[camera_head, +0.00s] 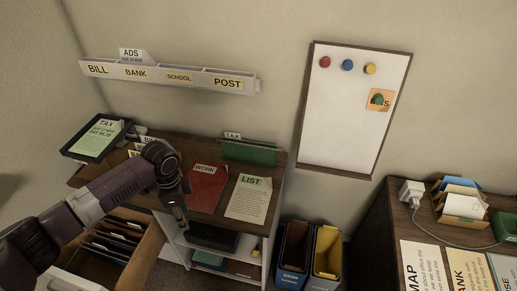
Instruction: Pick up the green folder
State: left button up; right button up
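A green folder (248,153) stands upright at the back of the wooden desk (228,228), against the wall. A small white TAX tab sticks up above it. My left arm comes in from the left, and my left gripper (181,218) points down at the desk's front edge. The gripper is to the left and in front of the green folder, well apart from it. Its fingers are dark and small, so I cannot tell whether they are open. My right gripper is not in view.
A red WORK folder (206,187) and a LIST sheet (249,198) lie on the desk. A green TAX sheet (97,138) sits on a dark stand at left. An open drawer (115,247) juts out below my arm. Blue and yellow bins stand right of the desk.

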aim_at(235, 148)
jog(key=i+j+z, duration=0.15)
jog(key=z, duration=0.25)
jog(key=i+j+z, duration=0.2)
jog(key=z, duration=0.2)
jog(key=i+z, duration=0.1)
jog(key=i, duration=0.45)
